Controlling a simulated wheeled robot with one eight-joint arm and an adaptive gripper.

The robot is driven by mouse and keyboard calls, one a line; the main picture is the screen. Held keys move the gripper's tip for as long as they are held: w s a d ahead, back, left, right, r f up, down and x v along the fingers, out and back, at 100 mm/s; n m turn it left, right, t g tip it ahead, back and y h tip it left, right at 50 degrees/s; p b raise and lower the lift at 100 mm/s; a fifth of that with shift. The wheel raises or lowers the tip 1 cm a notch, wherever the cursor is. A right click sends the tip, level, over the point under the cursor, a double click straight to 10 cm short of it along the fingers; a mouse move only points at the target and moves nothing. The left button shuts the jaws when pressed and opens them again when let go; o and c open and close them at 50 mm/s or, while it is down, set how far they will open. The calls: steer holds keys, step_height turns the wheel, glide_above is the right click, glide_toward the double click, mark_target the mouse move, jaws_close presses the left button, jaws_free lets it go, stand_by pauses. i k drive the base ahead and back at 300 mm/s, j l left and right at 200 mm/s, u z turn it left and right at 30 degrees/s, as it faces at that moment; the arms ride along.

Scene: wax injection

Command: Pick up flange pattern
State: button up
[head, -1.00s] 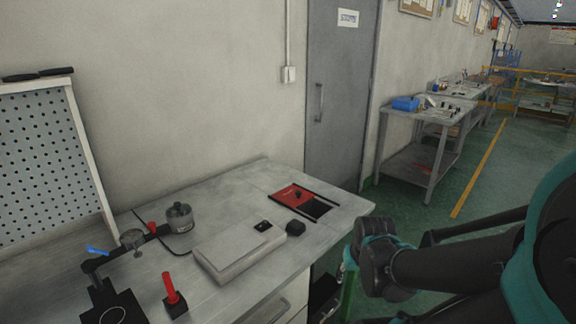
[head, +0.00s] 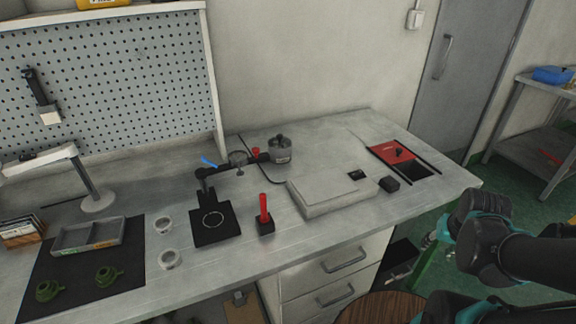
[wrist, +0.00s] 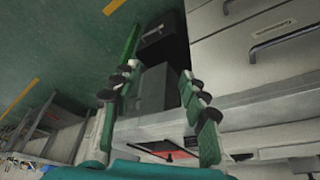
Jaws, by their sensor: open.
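Two dark green flanged pieces, which look like flange patterns, lie on a black mat at the near left of the bench in the head view: one (head: 49,290) at the left, the other (head: 108,275) to its right. My gripper (wrist: 158,74) is open and empty in the wrist view, its two green fingers with black pads spread apart. It points past the bench edge toward the drawers and floor, well away from the green pieces.
A grey tray (head: 66,243) sits on the mat's back part. A black plate with a clamp device (head: 215,222), a red-handled tool (head: 264,216) and a grey box (head: 325,196) stand farther right. Drawers (head: 335,264) are below.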

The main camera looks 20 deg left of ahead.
mark_target(47, 290)
steer(key=k+l+u, duration=0.15)
steer(key=u, duration=2.4)
steer(key=i+l+u, duration=0.15)
steer(key=u, duration=0.3)
